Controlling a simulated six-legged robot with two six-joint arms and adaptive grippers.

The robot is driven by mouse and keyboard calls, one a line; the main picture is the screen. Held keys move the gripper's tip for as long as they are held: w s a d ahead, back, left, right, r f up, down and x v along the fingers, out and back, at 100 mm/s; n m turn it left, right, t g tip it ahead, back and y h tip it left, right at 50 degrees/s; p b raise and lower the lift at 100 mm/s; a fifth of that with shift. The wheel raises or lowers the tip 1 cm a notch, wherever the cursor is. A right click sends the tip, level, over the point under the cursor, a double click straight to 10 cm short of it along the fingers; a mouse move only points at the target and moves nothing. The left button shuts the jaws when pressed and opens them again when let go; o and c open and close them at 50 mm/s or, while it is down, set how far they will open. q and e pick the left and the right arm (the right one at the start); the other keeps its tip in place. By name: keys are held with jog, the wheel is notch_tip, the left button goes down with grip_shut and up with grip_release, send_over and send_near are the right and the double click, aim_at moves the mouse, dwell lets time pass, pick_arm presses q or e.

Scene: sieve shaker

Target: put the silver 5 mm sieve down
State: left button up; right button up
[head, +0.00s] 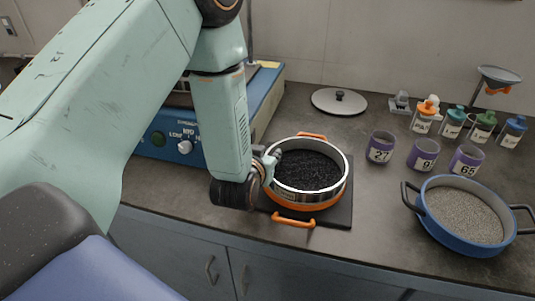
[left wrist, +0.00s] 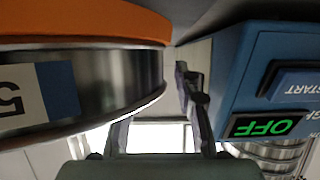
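The silver 5 mm sieve (head: 309,176) is a round metal ring with black grains inside. It sits upright on an orange pan (head: 303,203) with two handles. The left wrist view, turned upside down, shows the sieve (left wrist: 85,85) with its "5" label and blue stripe, against the orange pan (left wrist: 80,22). My left gripper (head: 269,166) is at the sieve's left rim. Its fingers (left wrist: 155,110) stand apart, one outside the wall with a small gap, the other partly hidden by the sieve. My right gripper is not in view.
A dark mat (head: 340,214) lies under the pan. A blue machine (head: 262,97) stands behind my left arm; its panel (left wrist: 235,75) reads OFF. A grey lid (head: 339,101) lies behind. Purple cups (head: 423,155), bottles (head: 482,126) and a blue pan (head: 463,238) stand right.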

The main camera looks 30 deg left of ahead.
pick_arm(q)
jog(key=p+v, duration=0.1)
jog(key=v, duration=0.9)
jog(key=shift+s+r, duration=0.1)
jog(key=shift+s+r+p, duration=0.2)
jog(key=shift+s+p, duration=0.05)
jog(key=shift+p, duration=0.4)
jog(key=shift+s+d+r+p, duration=0.15)
jog(key=shift+s+d+p, duration=0.05)
jog(key=shift+s+p, duration=0.55)
